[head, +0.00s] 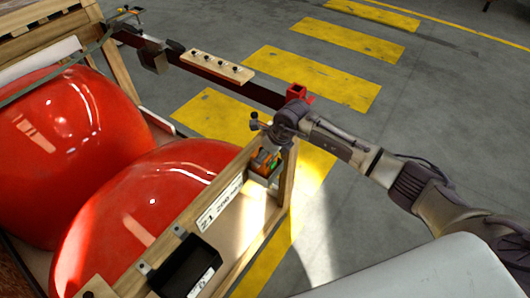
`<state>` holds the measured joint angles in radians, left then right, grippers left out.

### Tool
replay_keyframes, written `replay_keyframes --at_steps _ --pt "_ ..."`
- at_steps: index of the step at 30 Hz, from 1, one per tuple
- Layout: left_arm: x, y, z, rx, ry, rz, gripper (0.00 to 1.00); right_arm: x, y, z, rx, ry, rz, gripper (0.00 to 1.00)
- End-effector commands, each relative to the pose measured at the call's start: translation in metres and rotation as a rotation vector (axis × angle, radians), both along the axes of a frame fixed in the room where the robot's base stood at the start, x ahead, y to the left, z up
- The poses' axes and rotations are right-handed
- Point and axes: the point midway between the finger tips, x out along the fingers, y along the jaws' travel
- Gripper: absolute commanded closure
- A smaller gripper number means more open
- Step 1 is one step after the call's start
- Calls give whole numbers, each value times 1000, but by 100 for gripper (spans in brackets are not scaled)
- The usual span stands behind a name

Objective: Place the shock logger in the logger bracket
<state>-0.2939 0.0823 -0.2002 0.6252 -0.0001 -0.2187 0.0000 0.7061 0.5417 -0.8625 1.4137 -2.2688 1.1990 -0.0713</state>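The shock logger appears to be the small orange and green device (265,159) at the right end of the crate's near wall. A dark piece (262,179), which looks like the logger bracket, shows directly under it. I cannot tell whether the logger is seated in it or held just above. My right gripper (268,144) points down from the wrist, with its fingertips at the top of the logger. The fingers are too small and overlapped to show whether they are shut on it. My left gripper is not in view.
Two large red nosecones (150,210) fill the wooden crate. A black box (186,266) hangs on its near wall beside a printed label (220,205). A dark rail carries a wooden strip (217,67) and a red bracket (299,93). Floor with yellow stripes (310,75) lies open beyond.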

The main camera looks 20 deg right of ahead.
Motion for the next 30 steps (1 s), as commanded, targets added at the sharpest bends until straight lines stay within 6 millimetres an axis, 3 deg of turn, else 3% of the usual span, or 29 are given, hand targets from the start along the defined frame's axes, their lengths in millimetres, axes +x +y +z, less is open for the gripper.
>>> replay_keyframes --at_steps 1,2,6,19,30 --pt "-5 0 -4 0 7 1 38 0 0 -3 1 -1 0 76" --pt "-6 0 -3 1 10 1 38 0 0 -2 0 0 0 19" --pt "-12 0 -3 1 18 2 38 0 0 -2 0 0 0 0" --pt "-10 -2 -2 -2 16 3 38 -1 -2 5 0 -1 0 0" --pt "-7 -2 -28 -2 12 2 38 -23 -20 71 -2 -6 0 0"
